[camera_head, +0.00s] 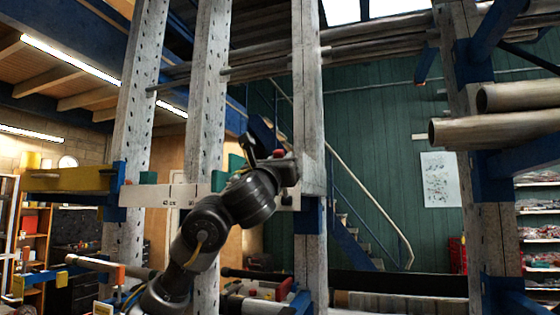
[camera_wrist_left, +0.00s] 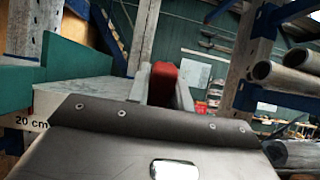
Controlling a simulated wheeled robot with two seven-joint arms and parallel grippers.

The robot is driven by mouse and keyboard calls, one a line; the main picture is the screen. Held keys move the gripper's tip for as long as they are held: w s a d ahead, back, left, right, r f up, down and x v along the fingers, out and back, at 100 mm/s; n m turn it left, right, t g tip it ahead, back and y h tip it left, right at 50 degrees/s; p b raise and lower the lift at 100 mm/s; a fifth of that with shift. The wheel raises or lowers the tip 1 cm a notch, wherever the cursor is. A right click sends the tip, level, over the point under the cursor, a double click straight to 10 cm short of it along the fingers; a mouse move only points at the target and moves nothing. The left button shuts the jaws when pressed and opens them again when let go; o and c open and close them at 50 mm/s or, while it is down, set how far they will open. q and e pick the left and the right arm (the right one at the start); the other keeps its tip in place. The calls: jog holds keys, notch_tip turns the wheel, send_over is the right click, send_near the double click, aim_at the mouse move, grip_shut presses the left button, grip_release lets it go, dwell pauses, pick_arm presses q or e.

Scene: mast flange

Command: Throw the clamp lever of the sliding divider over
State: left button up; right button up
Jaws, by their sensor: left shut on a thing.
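A red grip (camera_wrist_left: 163,82), which looks like the handle of the clamp lever, sits between the grey fingers of my left gripper (camera_wrist_left: 163,90) in the left wrist view. The gripper is shut on it. In the head view a bit of red (camera_head: 279,153) shows at the end of my left arm, by my left gripper (camera_head: 282,158), in front of a grey upright. The lever's pivot and most of the sliding divider are hidden behind my wrist. A pale scale board (camera_head: 155,195) with centimetre marks runs behind my arm. My right gripper is out of view.
Perforated grey uprights (camera_head: 208,110) stand behind and beside my left arm. Teal blocks (camera_head: 236,162) stand on the scale board. A yellow beam (camera_head: 70,180) lies at the left. Pipes (camera_head: 495,128) stick out from the rack at the right. Open room shows between the uprights.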

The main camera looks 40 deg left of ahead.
pick_arm(q)
jog(key=shift+w+a, duration=0.1)
jog(key=shift+w, duration=0.1)
jog(key=shift+w+a+r, duration=0.2)
jog(key=shift+w, duration=0.55)
jog(key=shift+w+a, duration=0.1)
jog(key=shift+w, duration=0.05)
jog(key=shift+w+a+r, duration=0.1)
jog(key=shift+w+a, duration=0.2)
jog(key=shift+w, duration=0.6)
jog(key=o, duration=0.7)
jog(key=shift+w+a, duration=0.15)
jog(key=shift+w, duration=0.05)
jog(key=shift+s, duration=0.1)
